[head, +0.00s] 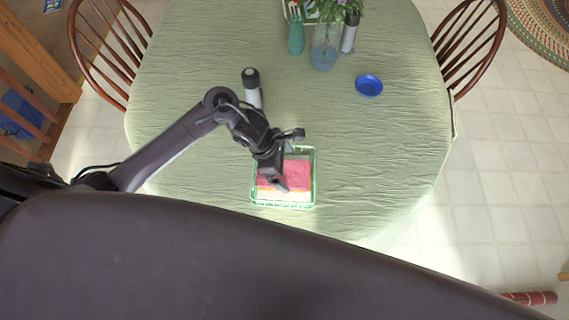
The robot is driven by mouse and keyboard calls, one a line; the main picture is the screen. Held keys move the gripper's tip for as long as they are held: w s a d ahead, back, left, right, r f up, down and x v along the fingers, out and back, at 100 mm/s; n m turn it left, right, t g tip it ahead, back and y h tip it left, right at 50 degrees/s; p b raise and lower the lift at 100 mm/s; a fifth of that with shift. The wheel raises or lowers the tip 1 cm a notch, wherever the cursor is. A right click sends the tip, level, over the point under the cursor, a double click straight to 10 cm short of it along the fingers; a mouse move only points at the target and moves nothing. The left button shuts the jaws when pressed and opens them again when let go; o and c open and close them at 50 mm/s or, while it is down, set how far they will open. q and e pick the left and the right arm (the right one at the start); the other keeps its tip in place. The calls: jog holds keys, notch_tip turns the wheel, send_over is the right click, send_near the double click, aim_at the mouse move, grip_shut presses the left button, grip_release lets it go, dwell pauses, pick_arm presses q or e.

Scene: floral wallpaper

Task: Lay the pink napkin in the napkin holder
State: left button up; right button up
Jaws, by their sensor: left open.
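The pink napkin (297,175) lies inside the napkin holder, over yellow and pale layers. The napkin holder (314,178) is a green wire-rimmed tray near the front of the table. My left gripper (282,187) is over the holder's left part, pointing down at the pink napkin. It is open, and its fingers hide part of the napkin and of the holder's left side. I cannot tell whether the fingers touch the napkin. My right gripper is not in view.
The table (190,60) has a pale green cloth. A blue bowl (369,86) stands to the right of the middle. A glass vase (325,50) with flowers and a teal bottle (296,38) stand at the back. Chairs flank the table, and its right side is clear.

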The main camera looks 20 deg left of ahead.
pick_arm(q)
jog(key=shift+r+p, duration=1.35)
jog(key=shift+r, duration=0.55)
notch_tip(320, 180, up, 5)
jog(key=p, duration=0.3)
jog(key=shift+r, duration=0.1)
